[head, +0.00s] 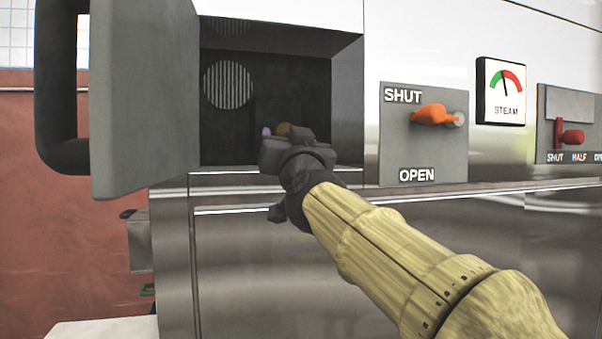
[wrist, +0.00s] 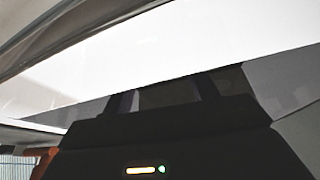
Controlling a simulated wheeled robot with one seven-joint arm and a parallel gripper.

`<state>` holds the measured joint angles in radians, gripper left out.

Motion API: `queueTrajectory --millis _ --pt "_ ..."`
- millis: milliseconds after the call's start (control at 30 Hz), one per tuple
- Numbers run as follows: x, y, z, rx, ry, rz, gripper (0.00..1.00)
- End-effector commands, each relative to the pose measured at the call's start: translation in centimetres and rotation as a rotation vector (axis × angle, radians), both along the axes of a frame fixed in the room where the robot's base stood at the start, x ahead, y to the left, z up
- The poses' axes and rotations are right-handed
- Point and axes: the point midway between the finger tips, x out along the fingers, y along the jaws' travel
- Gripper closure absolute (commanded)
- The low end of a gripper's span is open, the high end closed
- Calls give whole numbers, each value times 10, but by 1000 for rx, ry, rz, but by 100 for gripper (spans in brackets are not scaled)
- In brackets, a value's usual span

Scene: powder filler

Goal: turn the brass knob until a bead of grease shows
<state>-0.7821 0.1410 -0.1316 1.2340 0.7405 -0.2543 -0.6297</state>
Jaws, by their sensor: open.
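The brass knob (head: 283,129) shows as a small yellow-brown patch inside the dark compartment, just beyond my gripper. My gripper (head: 275,146) reaches in at the compartment's lower right and hides most of the knob. A small lilac thing (head: 266,132) shows just left of the knob. In the wrist view my gripper (wrist: 168,97) is dark, its fingers apart, and I see no knob between them. It is open, and I cannot tell whether it touches the knob. No bead of grease can be made out.
The compartment's thick door (head: 145,95) stands open on the left, with a black handle (head: 62,90). A round vent (head: 228,85) is on the back wall. To the right are an orange lever (head: 432,115) near SHUT, a steam gauge (head: 501,91) and a red lever (head: 571,136).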

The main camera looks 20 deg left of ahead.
Motion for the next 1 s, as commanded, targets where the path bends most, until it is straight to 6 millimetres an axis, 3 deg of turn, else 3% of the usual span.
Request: queueTrajectory --millis 700,1000 --pt "-111 -58 -53 1 -1 -1 41" --pt "-130 -67 -60 -1 -1 1 41"
